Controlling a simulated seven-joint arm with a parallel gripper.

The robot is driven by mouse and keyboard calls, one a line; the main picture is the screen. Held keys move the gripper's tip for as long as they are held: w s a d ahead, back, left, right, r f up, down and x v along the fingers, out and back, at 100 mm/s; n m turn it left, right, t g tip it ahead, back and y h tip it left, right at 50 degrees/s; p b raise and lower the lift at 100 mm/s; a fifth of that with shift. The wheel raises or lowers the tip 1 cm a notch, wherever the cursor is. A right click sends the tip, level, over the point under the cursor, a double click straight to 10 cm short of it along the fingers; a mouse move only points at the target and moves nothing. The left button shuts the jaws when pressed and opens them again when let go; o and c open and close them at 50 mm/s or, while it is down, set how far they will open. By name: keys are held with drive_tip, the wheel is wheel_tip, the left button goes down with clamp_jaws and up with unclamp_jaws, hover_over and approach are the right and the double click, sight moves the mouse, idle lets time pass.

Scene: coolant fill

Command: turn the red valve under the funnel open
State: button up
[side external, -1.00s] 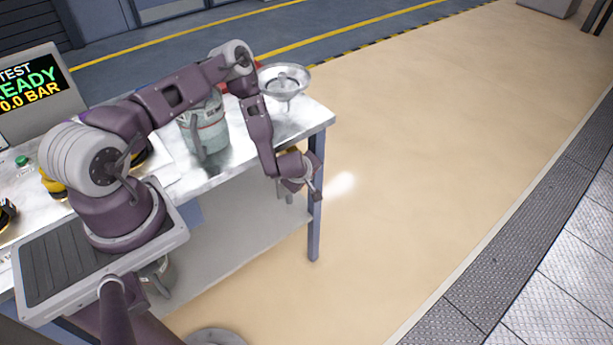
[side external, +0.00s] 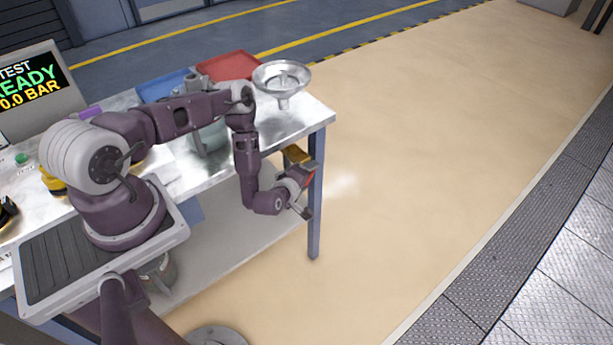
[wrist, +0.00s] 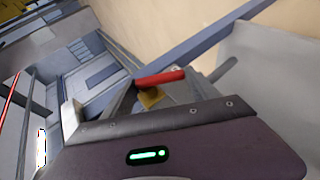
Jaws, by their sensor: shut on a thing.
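The metal funnel (side external: 282,76) stands at the table's right corner, its spout going down to the tabletop. Below the table edge, a yellow brass-coloured part (side external: 295,154) shows beside my gripper. The valve's red handle (side external: 311,178) is a small red strip at my gripper (side external: 305,190) in the side view. In the wrist view the red handle (wrist: 160,78) lies almost level above a bit of brass valve body (wrist: 151,97). My gripper is shut on the handle; the exact finger contact is partly hidden.
The table leg (side external: 316,220) stands close to my gripper. A red tray (side external: 230,64) and a blue tray (side external: 165,85) lie at the table's back. A grey-green canister (side external: 212,138) is partly behind my arm. The floor to the right is clear.

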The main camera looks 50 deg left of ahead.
idle(0.4)
drive_tip(key=o, duration=1.4)
drive_tip(key=shift+c, duration=0.2)
drive_tip(key=v, duration=0.7)
drive_tip(key=shift+s+f, duration=0.1)
drive_tip(key=shift+f, duration=0.05)
